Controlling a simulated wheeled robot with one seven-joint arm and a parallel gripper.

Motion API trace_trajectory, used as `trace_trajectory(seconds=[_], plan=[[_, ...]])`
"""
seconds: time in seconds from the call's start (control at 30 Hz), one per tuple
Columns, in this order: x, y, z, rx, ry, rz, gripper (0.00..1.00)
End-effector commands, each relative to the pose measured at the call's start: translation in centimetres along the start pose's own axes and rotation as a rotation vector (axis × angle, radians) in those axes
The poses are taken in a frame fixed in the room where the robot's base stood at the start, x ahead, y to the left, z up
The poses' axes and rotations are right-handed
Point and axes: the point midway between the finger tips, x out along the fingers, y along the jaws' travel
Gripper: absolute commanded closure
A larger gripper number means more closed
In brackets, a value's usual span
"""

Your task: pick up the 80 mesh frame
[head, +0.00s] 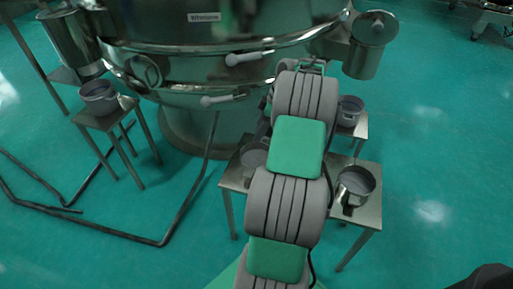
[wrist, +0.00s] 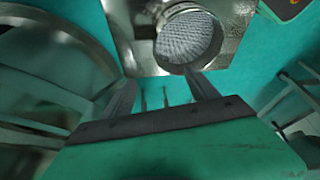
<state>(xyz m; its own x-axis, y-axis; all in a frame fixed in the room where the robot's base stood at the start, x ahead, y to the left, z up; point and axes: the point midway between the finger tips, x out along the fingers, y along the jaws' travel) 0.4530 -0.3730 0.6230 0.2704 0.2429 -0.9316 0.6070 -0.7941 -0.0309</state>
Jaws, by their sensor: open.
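In the wrist view, a round metal container with a grey, mesh-like inside (wrist: 188,38) sits on a metal tabletop (wrist: 124,42). No mesh number can be read, so I cannot tell whether it is the 80 mesh frame. My gripper (wrist: 163,84) is open, its two dark fingers apart with nothing between them. The container lies just beyond the fingertips, toward the right finger. In the head view my arm covers the middle and the fingers cannot be made out. Similar round containers stand on small tables at the right (head: 355,185), behind it (head: 349,110), and partly hidden by my arm (head: 253,158).
The large steel sieve machine (head: 190,68) fills the upper left, with clamp handles (head: 250,58) jutting out. Another container (head: 100,97) stands on a stool (head: 105,118) at left. A dark floor pipe (head: 110,233) runs at lower left.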

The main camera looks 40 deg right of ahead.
Motion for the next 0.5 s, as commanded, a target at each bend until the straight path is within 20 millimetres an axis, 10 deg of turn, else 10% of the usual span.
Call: trace_trajectory(seconds=[0.1, 0.5], plan=[[-0.3, 1.4, 3.0, -0.050, 0.021, 0.004, 0.32], [5.8, 2.1, 3.3, -0.062, 0.023, 0.005, 0.32]])
